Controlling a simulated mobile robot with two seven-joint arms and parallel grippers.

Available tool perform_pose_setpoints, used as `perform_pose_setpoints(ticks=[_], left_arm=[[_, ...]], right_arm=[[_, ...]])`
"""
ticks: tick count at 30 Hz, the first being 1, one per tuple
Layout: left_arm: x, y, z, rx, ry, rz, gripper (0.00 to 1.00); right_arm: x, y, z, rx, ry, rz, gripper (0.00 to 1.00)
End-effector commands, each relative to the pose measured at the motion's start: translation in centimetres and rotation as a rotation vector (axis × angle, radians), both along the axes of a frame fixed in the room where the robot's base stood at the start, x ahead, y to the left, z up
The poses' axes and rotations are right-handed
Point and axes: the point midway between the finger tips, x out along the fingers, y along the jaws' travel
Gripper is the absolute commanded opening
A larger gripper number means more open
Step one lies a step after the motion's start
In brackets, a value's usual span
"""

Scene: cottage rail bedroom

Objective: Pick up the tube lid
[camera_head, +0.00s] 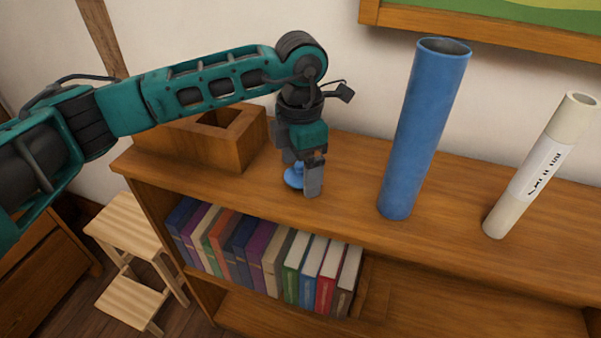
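The tube lid (292,178) is a small blue disc at the top of the wooden bookcase, partly hidden behind a finger of my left gripper (304,172). The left gripper points down at the lid, with its near finger in front of the lid's right side. I cannot tell whether the fingers press on the lid or only stand around it. A tall blue tube (424,130) stands to the right, its top end uncovered. My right gripper is not in view.
A cream tube with a label (541,166) stands further right. A wooden box with an open top (236,143) sits left of the gripper. Books (262,262) fill the shelf below. A wooden step stool (128,225) stands at the left. A picture frame (480,27) hangs above.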

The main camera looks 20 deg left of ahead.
Motion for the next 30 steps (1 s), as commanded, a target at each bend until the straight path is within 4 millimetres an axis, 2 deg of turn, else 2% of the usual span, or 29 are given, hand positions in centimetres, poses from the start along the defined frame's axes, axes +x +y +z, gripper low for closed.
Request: perform_pose_setpoints(ticks=[2,17,25,30], left_arm=[[0.0,0.0,0.0,0.000,0.000,0.000,0.81],[0.0,0.0,0.1,0.000,0.000,0.000,0.34],[0.0,0.0,0.2,0.000,-0.001,0.000,0.34],[0.1,0.0,1.4,-0.002,-0.004,0.000,0.34]], right_arm=[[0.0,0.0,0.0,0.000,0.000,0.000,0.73],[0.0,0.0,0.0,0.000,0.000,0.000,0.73],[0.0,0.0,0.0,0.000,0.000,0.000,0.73],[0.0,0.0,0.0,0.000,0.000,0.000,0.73]])
